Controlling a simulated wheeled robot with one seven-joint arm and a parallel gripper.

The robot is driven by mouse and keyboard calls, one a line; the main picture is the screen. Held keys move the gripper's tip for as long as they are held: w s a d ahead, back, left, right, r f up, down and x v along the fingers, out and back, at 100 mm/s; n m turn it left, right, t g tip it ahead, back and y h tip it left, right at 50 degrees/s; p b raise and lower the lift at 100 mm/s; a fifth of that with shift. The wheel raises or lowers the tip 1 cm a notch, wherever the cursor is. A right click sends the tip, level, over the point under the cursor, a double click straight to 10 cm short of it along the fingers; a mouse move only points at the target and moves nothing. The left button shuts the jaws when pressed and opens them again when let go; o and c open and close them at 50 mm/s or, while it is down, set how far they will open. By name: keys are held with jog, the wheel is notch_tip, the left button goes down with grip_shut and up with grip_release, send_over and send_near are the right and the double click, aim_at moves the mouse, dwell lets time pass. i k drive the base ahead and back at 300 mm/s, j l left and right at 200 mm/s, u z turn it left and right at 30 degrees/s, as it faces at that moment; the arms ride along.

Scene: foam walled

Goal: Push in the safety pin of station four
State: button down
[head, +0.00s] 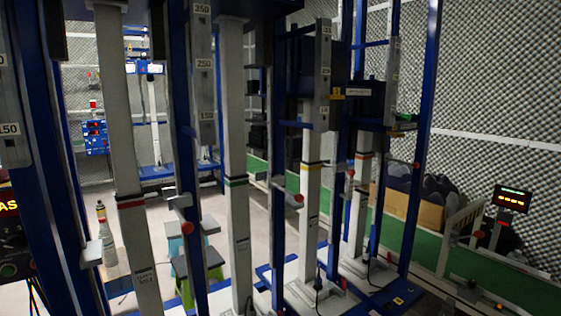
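Several blue-framed stations with pale upright columns stand in a row in the head view. The columns carry coloured bands: a red-banded column (122,130), a green-banded column (235,130), a yellow-banded column (311,205) and a farthest column (359,215). I cannot tell which station is number four, or how far each pin is in. My gripper is not in view.
Blue base plates (385,298) spread over the floor under the columns. Stools (195,262) and bottles (106,238) stand behind the left columns. A green strip (500,284), a cardboard box (400,204) and a lit red display (513,199) lie along the right foam wall.

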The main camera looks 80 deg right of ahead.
aim_at(415, 165)
jog(key=k+l+z, duration=0.15)
jog(key=l+z, duration=0.25)
jog(key=k+l+z, duration=0.15)
jog(key=z, duration=0.25)
jog(key=k+l+z, duration=0.1)
jog(key=l, duration=0.5)
jog(key=k+l+z, duration=0.1)
jog(key=l, duration=0.45)
jog(key=k+l+z, duration=0.1)
jog(key=l, duration=0.5)
jog(key=k+l+z, duration=0.1)
jog(key=l, duration=0.5)
jog(key=i+l, duration=0.1)
jog(key=l, duration=0.3)
jog(key=i+l, duration=0.1)
jog(key=l, duration=0.35)
jog(key=i+l, duration=0.1)
jog(key=l, duration=0.3)
